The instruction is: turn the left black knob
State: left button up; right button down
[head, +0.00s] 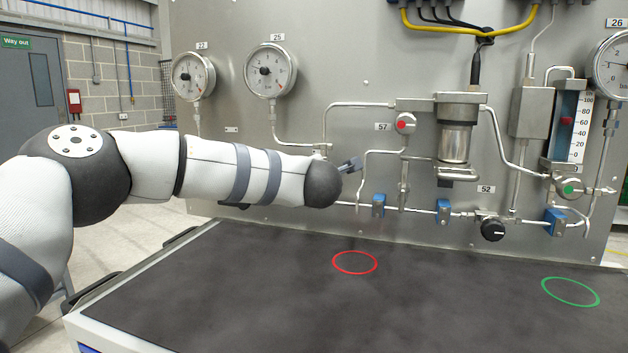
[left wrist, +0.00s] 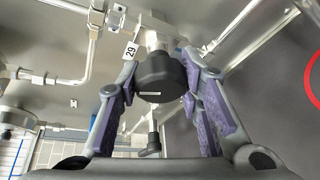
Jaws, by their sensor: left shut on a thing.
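The left black knob (left wrist: 163,78) shows in the left wrist view, below a small tag marked 29, with a white mark on its lower rim. My left gripper (left wrist: 160,88) has its two purple-padded fingers on either side of this knob and is shut on it. In the head view my left arm (head: 235,170) hides this knob, and only a small part of the gripper (head: 350,165) shows past the wrist. Another black knob (head: 493,229), with a white mark, is on the panel at the right, below the tag 52. My right gripper is not in view.
The grey panel (head: 350,60) carries pipes, gauges (head: 271,70), a red-centred valve (head: 405,123), a green-centred valve (head: 569,188) and blue clamps. The dark table top (head: 300,300) in front is bare except for a red ring (head: 355,262) and a green ring (head: 570,292).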

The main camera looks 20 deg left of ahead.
pick_arm(q)
jog(key=shift+d, duration=0.1)
dwell(0.3)
jog(key=o, duration=1.2)
jog(key=v, duration=1.2)
jog(key=shift+f, duration=0.15)
